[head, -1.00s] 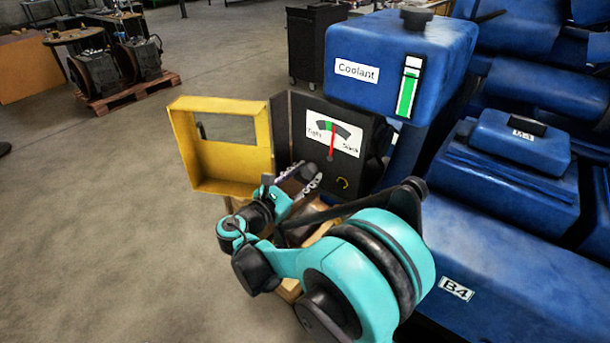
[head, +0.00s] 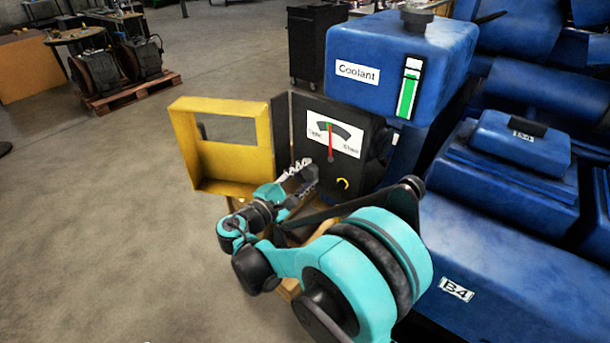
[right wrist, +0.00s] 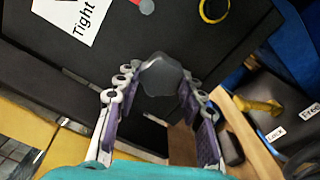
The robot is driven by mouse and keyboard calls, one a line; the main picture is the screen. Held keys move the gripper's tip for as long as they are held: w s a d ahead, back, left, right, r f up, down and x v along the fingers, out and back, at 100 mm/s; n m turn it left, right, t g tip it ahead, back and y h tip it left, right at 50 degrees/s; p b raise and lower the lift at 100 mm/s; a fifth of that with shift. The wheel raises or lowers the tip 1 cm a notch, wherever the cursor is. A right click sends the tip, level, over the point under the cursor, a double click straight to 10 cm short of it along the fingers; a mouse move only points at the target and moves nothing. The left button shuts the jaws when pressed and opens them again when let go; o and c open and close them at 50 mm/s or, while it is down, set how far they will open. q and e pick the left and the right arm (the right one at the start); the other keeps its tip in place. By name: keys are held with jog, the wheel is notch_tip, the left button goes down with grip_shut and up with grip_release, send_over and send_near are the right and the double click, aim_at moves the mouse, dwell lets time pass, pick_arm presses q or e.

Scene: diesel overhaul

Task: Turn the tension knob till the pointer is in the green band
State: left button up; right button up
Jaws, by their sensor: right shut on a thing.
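The tension gauge (head: 346,138) is a white dial on a dark box, marked for tight at left and slack at right. Its red pointer (head: 331,145) stands nearly upright, and its tip appears to lie over the green band at the top of the scale. The grey, lobed tension knob (right wrist: 162,75) shows in the right wrist view between the fingers of my right gripper (right wrist: 158,84), which is shut on it. In the head view my right gripper (head: 300,174) is in front of the box's lower left, hiding the knob. My left gripper is not in view.
An open yellow cover (head: 224,182) stands left of the box. A blue coolant tank (head: 440,60) is above right, with blue engine parts to the right. A yellow curved mark (head: 343,184) is on the box. The right wrist view shows a yellow lever (right wrist: 258,106) near lock labels.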

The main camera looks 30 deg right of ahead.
jog(key=shift+m, duration=1.2)
jog(key=o, duration=1.2)
jog(key=shift+c, duration=0.2)
jog(key=shift+a, duration=0.1)
jog(key=v, duration=1.2)
